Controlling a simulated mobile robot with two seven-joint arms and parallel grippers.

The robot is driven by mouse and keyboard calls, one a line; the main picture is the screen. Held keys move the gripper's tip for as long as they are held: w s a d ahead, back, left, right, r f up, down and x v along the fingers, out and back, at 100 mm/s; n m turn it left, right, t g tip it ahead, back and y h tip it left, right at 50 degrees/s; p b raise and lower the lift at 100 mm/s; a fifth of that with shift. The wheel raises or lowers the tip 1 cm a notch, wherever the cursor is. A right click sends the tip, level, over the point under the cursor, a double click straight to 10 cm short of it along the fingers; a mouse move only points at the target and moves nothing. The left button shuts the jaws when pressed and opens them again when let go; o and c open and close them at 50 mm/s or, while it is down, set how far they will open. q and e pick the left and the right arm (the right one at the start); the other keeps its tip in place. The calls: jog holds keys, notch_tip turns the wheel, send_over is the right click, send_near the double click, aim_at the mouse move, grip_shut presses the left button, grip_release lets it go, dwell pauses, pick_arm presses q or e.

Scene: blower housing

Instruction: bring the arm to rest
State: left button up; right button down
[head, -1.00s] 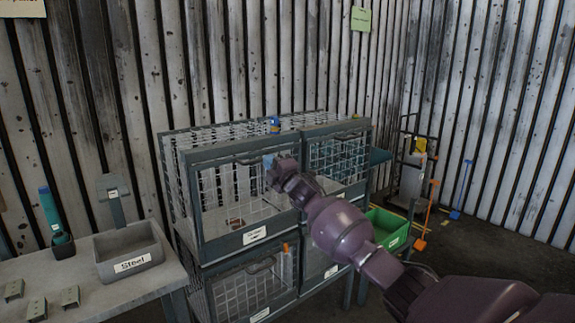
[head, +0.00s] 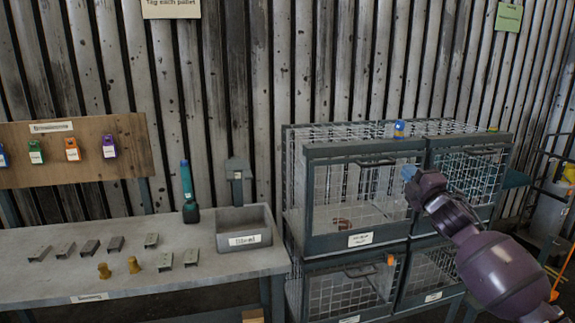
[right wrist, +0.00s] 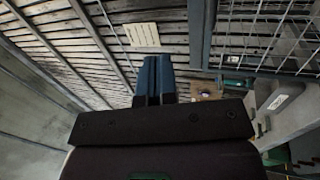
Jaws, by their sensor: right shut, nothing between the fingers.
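My right gripper (head: 408,173) is at the end of my purple arm, which comes in from the right in the head view. It is in front of the wire cage (head: 362,240), near the upper doors. In the right wrist view its blue fingers (right wrist: 153,78) are closed together with nothing between them. My left gripper is not in view.
A workbench (head: 170,285) at left bears several metal brackets, two brass pieces, a blue-green tool (head: 187,185) and a grey bin (head: 246,215). A wooden board (head: 70,165) with several coloured padlocks stands behind it. An orange-handled item (head: 562,275) is at far right.

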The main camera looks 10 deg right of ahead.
jog(key=s+a+f+m+g, duration=0.1)
jog(key=s+a+f+m, duration=0.35)
jog(key=f, duration=0.35)
jog(key=s+a+f+m+g, duration=0.25)
jog(key=s+f+m, duration=0.2)
jog(key=f, duration=0.25)
jog(key=s+a+f+m+g, duration=0.1)
jog(key=s+a+f+m, duration=0.3)
jog(key=f, duration=0.4)
jog(key=s+a+f+m+g+h, duration=0.1)
jog(key=s+a+f+m+g, duration=0.1)
jog(key=s+f, duration=0.7)
jog(key=s+a+f+m+g+h, duration=0.1)
jog(key=s+a+f+m+g, duration=0.1)
jog(key=s+f, duration=0.7)
jog(key=s+g, duration=0.1)
jog(key=s, duration=0.6)
jog(key=shift+s+m, duration=0.4)
